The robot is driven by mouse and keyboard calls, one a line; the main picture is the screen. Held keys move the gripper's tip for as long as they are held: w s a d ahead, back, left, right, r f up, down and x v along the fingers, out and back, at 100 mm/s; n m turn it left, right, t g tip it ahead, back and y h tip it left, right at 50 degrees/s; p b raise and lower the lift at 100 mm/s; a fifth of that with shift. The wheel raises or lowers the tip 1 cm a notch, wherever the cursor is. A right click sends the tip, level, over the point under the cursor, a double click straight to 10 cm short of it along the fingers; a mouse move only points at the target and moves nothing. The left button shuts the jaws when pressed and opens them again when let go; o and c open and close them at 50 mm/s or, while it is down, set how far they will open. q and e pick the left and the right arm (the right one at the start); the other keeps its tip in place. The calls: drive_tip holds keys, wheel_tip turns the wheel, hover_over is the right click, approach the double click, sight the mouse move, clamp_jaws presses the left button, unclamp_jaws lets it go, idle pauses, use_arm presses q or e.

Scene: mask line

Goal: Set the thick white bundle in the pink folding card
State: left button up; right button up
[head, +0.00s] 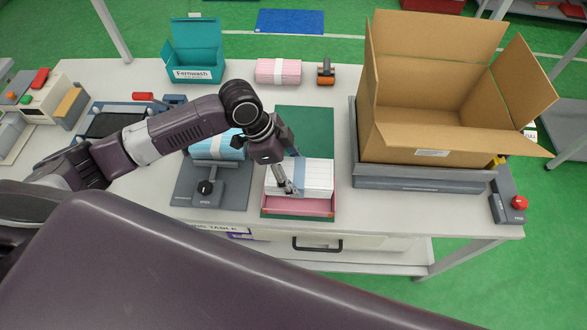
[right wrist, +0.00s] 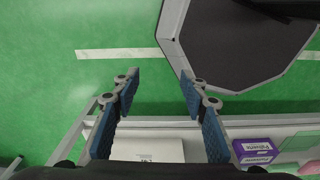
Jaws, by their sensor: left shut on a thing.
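The thick white bundle (head: 319,174) has a pale band around it. It is at the pink folding card (head: 305,206), whose pink inside shows in front of the bundle. The card has a green front edge, and a green flat panel (head: 305,127) lies behind it. My left gripper (head: 289,184) is shut on the bundle at its left side. The arm and gripper hide part of the bundle, and I cannot tell whether its underside touches the card. My right gripper (right wrist: 160,84) is open and empty in the right wrist view.
A blue bundle (head: 217,147) lies on a grey scale (head: 235,189) left of the card. A large open carton (head: 420,125) stands at right. A pink bundle (head: 278,71), a teal box (head: 195,52) and an orange-and-black dispenser (head: 326,72) stand at the back.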

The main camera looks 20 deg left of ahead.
use_arm(q)
wheel_tip(320, 180, down, 3)
drive_tip(key=b, duration=0.3)
drive_tip(key=shift+f, duration=0.2)
drive_tip(key=shift+f+b, duration=0.7)
drive_tip(key=shift+b, duration=0.3)
drive_tip(key=shift+f+b, duration=0.35)
drive_tip(key=shift+f, duration=0.8)
drive_tip(key=o, duration=1.3)
drive_tip(key=o, duration=0.4)
drive_tip(key=shift+c, duration=0.2)
